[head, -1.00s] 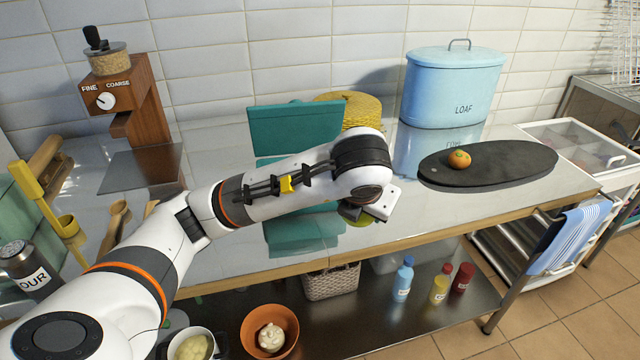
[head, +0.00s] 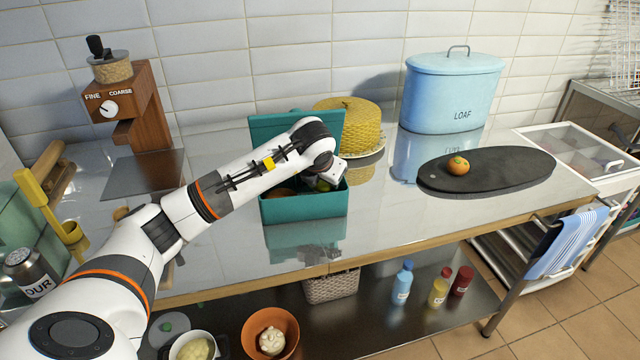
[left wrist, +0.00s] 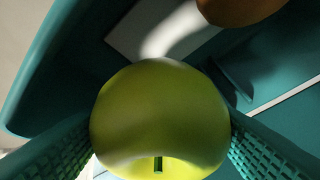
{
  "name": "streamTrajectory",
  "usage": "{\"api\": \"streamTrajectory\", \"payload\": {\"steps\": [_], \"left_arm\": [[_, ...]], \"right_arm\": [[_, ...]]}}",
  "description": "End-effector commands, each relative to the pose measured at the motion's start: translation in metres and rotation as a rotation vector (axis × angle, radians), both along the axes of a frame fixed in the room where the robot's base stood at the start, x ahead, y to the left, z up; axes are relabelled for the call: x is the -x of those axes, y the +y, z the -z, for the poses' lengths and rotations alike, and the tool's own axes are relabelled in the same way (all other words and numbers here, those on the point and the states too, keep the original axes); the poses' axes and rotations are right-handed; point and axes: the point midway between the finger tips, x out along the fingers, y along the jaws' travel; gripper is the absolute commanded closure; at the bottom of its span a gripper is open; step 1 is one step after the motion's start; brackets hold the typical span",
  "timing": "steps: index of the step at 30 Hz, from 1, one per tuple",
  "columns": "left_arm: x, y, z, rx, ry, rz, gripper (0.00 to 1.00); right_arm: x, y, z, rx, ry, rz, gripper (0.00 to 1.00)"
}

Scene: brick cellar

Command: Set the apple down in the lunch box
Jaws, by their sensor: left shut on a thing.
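The lunch box (head: 292,212) is an open teal box on the counter, its lid (head: 268,125) raised behind it. My left gripper (head: 326,182) is at the box's right part, shut on the yellow-green apple (left wrist: 160,110). In the head view only a small bit of the apple (head: 322,186) shows under the gripper. In the left wrist view the apple is between the ribbed fingers, with the box's teal wall (left wrist: 50,60) at left. I cannot tell whether it touches the floor. An orange fruit (left wrist: 240,8) lies in the box, apart from the apple.
A yellow woven dome (head: 350,122) stands behind the box to the right. A blue loaf bin (head: 452,95) and a dark board (head: 505,172) with an orange fruit (head: 458,164) are further right. A wooden grinder (head: 145,110) stands at left. Counter in front of the box is clear.

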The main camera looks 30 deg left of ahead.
Motion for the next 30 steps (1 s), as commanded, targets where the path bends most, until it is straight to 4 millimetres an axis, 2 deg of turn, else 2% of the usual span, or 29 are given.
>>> {"api": "streamTrajectory", "payload": {"steps": [3, 5, 10, 13, 24, 25, 27, 30], "left_arm": [[-0.002, 0.006, 0.025, -0.001, 0.008, -0.002, 0.69], [-0.005, 0.008, 0.014, 0.078, 0.053, -0.007, 0.69], [-0.007, 0.009, 0.015, 0.261, 0.179, -0.004, 0.69], [-0.006, 0.008, 0.032, 0.25, 0.177, 0.001, 0.69], [-0.006, 0.009, 0.037, 0.247, 0.173, 0.001, 0.69], [-0.006, 0.009, 0.038, 0.247, 0.174, 0.0, 0.37], [-0.006, 0.009, 0.037, 0.247, 0.174, 0.0, 0.29], [-0.006, 0.009, 0.037, 0.246, 0.174, 0.0, 0.29]], "right_arm": [[0.0, 0.0, -0.002, 0.0, 0.0, 0.0, 1.0], [0.0, 0.0, -0.015, 0.0, 0.0, 0.0, 1.0], [0.0, 0.0, -0.028, 0.0, 0.0, 0.001, 1.0], [0.0, 0.0, -0.027, 0.0, -0.001, 0.001, 1.0], [-0.001, 0.0, -0.025, 0.0, -0.001, 0.001, 1.0], [-0.001, 0.0, -0.025, 0.0, -0.001, 0.001, 1.0], [-0.001, 0.001, -0.025, -0.001, -0.001, 0.001, 1.0], [-0.001, 0.002, -0.025, -0.003, -0.002, 0.002, 1.0]]}}
